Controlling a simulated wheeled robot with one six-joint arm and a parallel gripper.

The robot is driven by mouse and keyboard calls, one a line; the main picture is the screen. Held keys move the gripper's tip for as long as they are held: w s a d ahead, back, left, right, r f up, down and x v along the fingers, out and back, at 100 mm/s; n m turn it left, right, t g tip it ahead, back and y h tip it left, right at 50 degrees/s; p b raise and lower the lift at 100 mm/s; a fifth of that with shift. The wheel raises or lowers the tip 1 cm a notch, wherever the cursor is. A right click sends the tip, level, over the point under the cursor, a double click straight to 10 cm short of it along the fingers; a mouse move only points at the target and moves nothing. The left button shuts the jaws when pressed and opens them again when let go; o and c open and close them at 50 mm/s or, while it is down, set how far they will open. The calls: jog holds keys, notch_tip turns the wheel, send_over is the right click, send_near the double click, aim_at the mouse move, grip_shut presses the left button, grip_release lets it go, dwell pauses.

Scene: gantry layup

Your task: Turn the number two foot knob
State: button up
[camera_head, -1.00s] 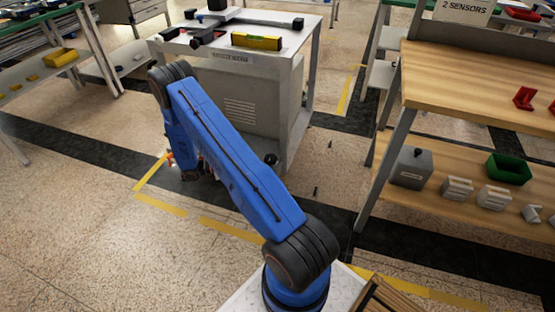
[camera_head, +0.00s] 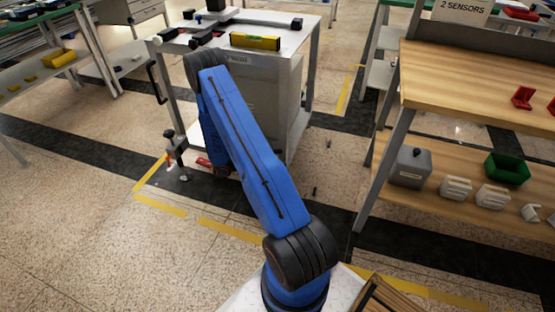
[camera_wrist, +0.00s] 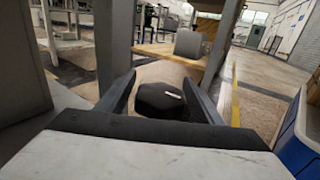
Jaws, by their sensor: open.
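In the wrist view a dark, many-sided knob (camera_wrist: 166,102) with a small white mark on top lies between the two fingers of my gripper (camera_wrist: 160,77). The fingers are open, one on each side of it, and I cannot tell whether either touches it. No number is readable on the knob. In the head view my blue arm hides my gripper and part of the white gantry table (camera_head: 270,97). A foot with a dark knob (camera_head: 169,135) shows at the table's left leg.
A wooden shelf unit (camera_head: 440,75) stands at the right, with a grey box (camera_head: 411,167) and a green bin (camera_head: 507,169) on its lower board. A yellow level (camera_head: 256,41) lies on the table. Floor to the left is clear.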

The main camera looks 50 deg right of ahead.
jog(key=shift+s+d, duration=0.1)
jog(key=c, duration=1)
jog(key=shift+c, duration=0.2)
jog(key=shift+m+g+y, duration=0.3)
jog(key=shift+g, duration=0.1)
jog(key=shift+s+a+m+g+y, duration=0.15)
jog(key=shift+a+m+g+y, duration=0.1)
jog(key=shift+m+g+y, duration=0.75)
jog(key=shift+s+a+m+g+y, duration=0.25)
jog(key=shift+m+g+y, duration=0.45)
jog(key=shift+y, duration=0.5)
jog(key=shift+s+a+m+g+y, duration=0.1)
jog(key=shift+a+m+g+y, duration=0.15)
jog(key=shift+m+g+y, duration=0.6)
jog(key=shift+y, duration=0.35)
jog(key=o, duration=1)
